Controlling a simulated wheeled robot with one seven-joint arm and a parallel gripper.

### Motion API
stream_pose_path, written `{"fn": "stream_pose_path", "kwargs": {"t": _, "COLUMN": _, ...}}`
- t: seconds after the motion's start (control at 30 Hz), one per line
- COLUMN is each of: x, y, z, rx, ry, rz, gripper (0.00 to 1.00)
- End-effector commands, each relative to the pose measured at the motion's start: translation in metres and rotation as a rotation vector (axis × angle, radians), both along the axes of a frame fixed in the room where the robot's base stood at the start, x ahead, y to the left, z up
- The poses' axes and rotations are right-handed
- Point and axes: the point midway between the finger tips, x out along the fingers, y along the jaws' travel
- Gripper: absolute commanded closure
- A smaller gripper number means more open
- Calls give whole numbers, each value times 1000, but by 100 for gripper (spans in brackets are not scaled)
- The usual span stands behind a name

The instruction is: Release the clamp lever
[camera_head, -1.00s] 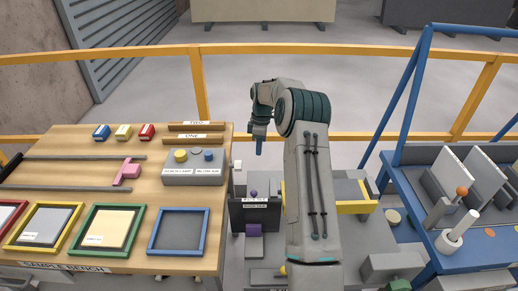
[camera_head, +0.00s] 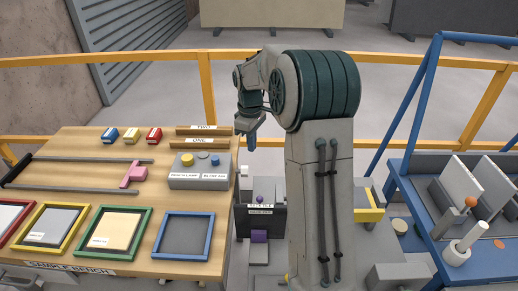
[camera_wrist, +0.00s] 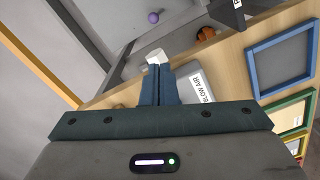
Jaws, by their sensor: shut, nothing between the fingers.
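My gripper (camera_head: 251,146) is shut and empty, pointing down above the gap beside the right edge of the sample bench. In the wrist view its blue fingers (camera_wrist: 160,84) are together, with a small white block (camera_wrist: 157,56) showing just past their tips. I cannot tell whether they touch. No part is clearly labelled as the clamp lever. A purple ball knob (camera_head: 260,199) stands by a dark labelled panel (camera_head: 262,222); a purple ball (camera_wrist: 153,17) also shows in the wrist view. An orange ball (camera_head: 471,201) sits at the blue rack on the right.
The sample bench (camera_head: 75,145) holds a grey button box (camera_head: 190,182), coloured frames and a pink slider piece (camera_head: 134,174). A yellow rail (camera_head: 160,60) runs behind. The blue rack (camera_head: 408,140) stands right of my arm. My arm hides part of the low grey machinery.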

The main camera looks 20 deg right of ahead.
Motion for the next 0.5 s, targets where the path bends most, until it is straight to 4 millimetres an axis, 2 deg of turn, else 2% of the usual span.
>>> {"fn": "stream_pose_path", "kwargs": {"t": 0.03, "x": -15, "y": 9, "z": 13, "rx": -12, "ry": -18, "rz": -32, "gripper": 100}}
{"fn": "stream_pose_path", "kwargs": {"t": 0.2, "x": -62, "y": 29, "z": 41, "rx": -33, "ry": -69, "rz": -165, "gripper": 100}}
{"fn": "stream_pose_path", "kwargs": {"t": 0.5, "x": -156, "y": 56, "z": 66, "rx": -23, "ry": -168, "rz": -409, "gripper": 100}}
